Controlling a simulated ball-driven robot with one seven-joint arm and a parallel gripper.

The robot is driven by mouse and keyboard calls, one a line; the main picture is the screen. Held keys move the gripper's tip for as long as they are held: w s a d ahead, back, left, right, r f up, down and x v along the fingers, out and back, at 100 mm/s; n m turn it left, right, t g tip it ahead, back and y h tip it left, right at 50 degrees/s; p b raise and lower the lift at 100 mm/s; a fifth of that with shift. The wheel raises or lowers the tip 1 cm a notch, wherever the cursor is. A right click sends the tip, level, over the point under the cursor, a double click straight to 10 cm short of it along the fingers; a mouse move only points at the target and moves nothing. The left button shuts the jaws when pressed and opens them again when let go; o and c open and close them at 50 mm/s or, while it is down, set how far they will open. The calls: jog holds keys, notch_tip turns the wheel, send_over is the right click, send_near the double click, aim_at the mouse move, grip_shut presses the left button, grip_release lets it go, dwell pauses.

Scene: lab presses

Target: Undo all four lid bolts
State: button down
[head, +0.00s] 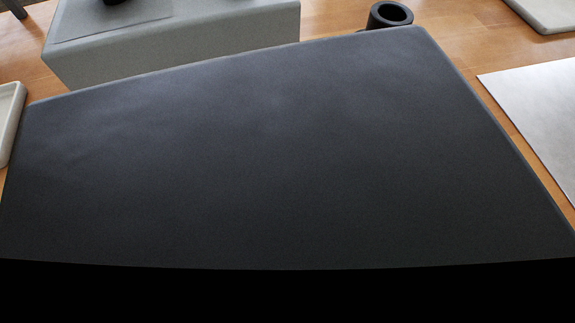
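No lid bolt can be made out in the head view. A pale grey block (200,50) stands at the upper left, cut off by the top edge of the picture. A thin flat plate (110,27) lies on its top, and the bottom of a black part (125,2) shows there, too cropped to identify. My gripper is not in view, so its opening and anything in it are hidden.
A large, bare dark panel (270,150) fills the middle. A black hollow cylinder (390,15) stands behind it. A pale tray (10,115), a silvery sheet (540,115) and a pale slab (548,12) lie around it on the wooden table (465,45).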

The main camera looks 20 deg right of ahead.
aim_at(290, 119)
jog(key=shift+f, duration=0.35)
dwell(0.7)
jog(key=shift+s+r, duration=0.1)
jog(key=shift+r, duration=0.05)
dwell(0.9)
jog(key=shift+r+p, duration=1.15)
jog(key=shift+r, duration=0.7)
